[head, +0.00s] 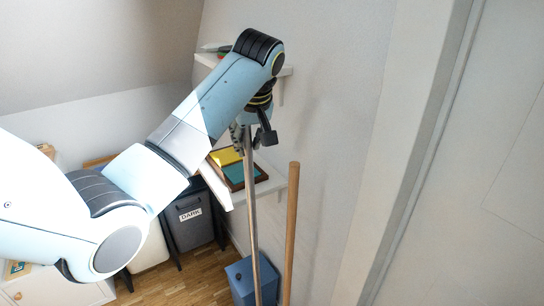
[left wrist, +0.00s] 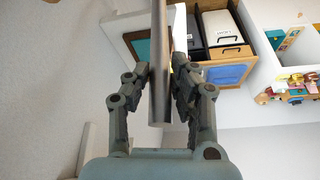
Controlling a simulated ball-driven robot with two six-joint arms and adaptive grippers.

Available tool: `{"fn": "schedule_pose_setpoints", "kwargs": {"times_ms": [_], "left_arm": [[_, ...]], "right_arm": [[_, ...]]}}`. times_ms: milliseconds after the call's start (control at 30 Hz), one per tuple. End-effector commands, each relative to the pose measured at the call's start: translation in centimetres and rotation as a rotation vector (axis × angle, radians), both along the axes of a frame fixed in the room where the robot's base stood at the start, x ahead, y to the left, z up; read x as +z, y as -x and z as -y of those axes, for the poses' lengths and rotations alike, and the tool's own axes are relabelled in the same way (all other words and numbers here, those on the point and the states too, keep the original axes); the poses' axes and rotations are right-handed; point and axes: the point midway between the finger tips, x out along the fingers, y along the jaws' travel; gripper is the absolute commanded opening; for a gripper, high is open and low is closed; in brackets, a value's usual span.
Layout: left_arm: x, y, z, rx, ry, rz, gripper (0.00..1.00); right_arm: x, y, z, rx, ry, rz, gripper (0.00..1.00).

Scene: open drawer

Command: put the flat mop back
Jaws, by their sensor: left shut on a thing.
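A long grey metal pole, which I take for the flat mop's handle (head: 252,215), stands nearly upright in the head view. Its lower end runs out of the bottom of the picture, so the mop head is hidden. My left gripper (head: 247,138) is shut around the pole near its top. In the left wrist view the pole (left wrist: 160,105) passes between the two fingers of the left gripper (left wrist: 161,80). My right gripper is in neither view.
A wooden pole (head: 291,230) stands just right of the grey one. A blue box (head: 241,281) is on the floor behind. A dark bin labelled DARK (head: 192,228) stands further left. A wall shelf (head: 274,188) carries a tray with coloured items. A white wall and door frame close the right.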

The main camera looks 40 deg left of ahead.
Motion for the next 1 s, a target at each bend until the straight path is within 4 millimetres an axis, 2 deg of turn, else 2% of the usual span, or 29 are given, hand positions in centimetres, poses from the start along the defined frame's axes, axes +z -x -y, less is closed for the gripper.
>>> {"fn": "schedule_pose_setpoints", "kwargs": {"times_ms": [33,200,500,1000], "left_arm": [[0.3,-1.0,0.4,0.0,0.001,0.0,0.0],[0.2,-3.2,1.4,0.0,0.001,0.001,0.0],[0.1,-5.4,2.2,0.001,0.0,0.0,0.0],[-3.3,-5.4,2.2,0.0,-0.001,0.0,0.0]], "right_arm": [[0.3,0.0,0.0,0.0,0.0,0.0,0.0],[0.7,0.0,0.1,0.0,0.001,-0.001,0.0],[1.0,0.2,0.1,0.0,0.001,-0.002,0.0],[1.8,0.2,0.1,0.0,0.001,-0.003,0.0]]}}
